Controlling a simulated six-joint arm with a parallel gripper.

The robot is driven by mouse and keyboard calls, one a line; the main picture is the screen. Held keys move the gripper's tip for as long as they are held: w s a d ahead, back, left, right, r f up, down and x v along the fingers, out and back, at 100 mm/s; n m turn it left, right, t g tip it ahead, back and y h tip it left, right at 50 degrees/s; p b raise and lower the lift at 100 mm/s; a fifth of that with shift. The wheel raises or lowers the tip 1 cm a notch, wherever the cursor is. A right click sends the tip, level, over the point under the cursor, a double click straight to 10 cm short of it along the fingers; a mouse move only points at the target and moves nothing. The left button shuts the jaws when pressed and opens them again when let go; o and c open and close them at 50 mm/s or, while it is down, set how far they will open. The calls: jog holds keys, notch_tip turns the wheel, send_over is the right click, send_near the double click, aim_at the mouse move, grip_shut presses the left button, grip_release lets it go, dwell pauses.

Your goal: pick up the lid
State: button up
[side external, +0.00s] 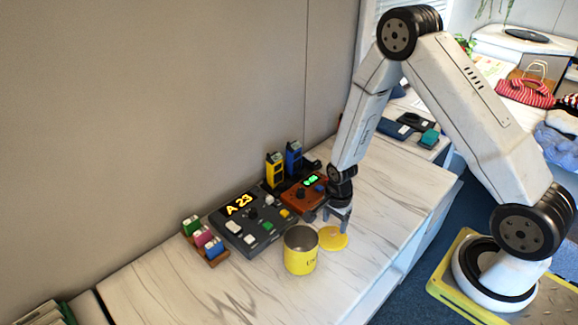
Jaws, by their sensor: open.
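A round yellow lid (333,239) lies flat on the white marbled counter (170,284), just right of and behind an open yellow canister (300,256). The canister stands upright, and its grey inside shows from above. My gripper (339,219) points down over the far side of the lid, with its jaws open and nothing seen between them. The fingertips are close to the lid; whether they touch it I cannot tell from this angle.
A dark control box (250,224) reading "A 23" and a small orange-brown box (303,194) stand behind the canister. Yellow (275,170) and blue (293,158) devices stand near the wall. A rack of coloured blocks (205,240) is at left. The counter's front right is clear.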

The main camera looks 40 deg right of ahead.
aim_at(333, 232)
jog(key=shift+f, duration=1.8)
jog(key=shift+c, duration=0.2)
grip_shut()
